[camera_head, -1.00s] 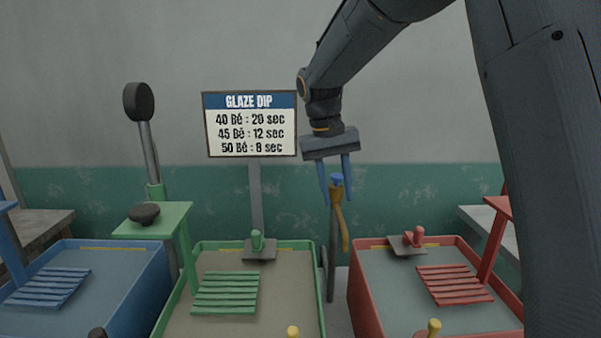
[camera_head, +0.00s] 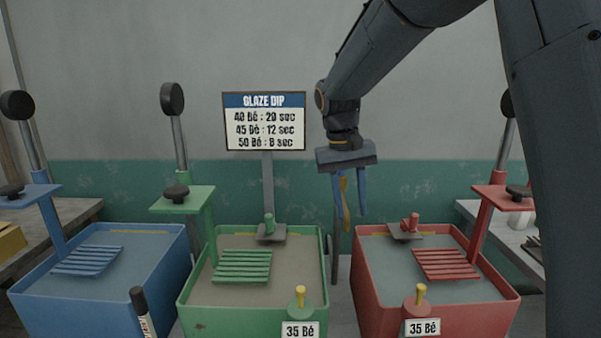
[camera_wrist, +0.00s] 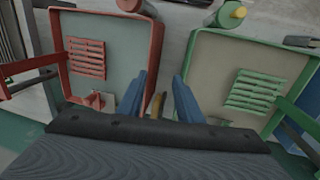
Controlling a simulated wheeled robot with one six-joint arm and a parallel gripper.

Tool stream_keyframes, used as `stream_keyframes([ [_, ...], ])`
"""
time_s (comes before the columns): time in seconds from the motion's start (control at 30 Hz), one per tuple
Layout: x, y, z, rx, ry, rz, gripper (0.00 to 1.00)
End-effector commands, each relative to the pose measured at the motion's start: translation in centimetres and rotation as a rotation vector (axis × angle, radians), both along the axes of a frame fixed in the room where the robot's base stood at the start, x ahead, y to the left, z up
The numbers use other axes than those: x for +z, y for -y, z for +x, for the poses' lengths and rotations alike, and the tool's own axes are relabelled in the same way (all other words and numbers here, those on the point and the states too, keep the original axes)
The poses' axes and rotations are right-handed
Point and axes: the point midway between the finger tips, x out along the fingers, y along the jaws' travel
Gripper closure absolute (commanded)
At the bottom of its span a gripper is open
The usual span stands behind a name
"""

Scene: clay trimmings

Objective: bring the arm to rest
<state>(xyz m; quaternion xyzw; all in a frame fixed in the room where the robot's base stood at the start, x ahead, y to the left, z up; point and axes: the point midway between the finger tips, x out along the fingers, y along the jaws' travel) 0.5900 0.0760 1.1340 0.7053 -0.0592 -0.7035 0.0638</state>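My gripper (camera_head: 349,200) hangs pointing down from my arm, behind the gap between the green tub and the red tub in the head view. Its two blue fingers are spread apart with nothing between them that I can see held. A yellow-brown handled thing (camera_head: 344,200) on a grey post shows behind the fingers. In the wrist view the open fingers (camera_wrist: 161,95) point at the gap between the tubs, and the yellow-brown thing (camera_wrist: 157,105) shows between them, apparently beyond.
A blue tub (camera_head: 100,300), a green tub (camera_head: 190,290) and a red tub (camera_head: 510,300) stand in a row, each with a slatted rack. A glaze dip sign (camera_head: 264,121) stands behind. A dark marker (camera_head: 143,312) is at the front. Side tables flank the row.

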Motion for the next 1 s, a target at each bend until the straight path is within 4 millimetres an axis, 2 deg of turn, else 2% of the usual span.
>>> stream_keyframes([
  [0.17, -1.5, 1.0, -1.8, 0.007, 0.006, 0.026, 0.68],
  [0.37, -4.1, 2.5, -4.9, 0.017, 0.017, 0.065, 0.68],
  [0.47, -5.8, 3.4, -7.2, 0.021, 0.028, 0.089, 0.68],
  [0.57, -8.0, 4.7, -10.6, 0.021, 0.044, 0.117, 0.68],
  [0.7, -11.1, 6.3, -16.0, 0.014, 0.08, 0.154, 0.68],
  [0.8, -12.6, 7.0, -19.0, 0.007, 0.1, 0.168, 0.68],
  [0.9, -13.5, 7.4, -20.9, 0.005, 0.115, 0.174, 0.68],
  [1.0, -14.0, 7.5, -21.8, 0.003, 0.121, 0.176, 0.68],
])
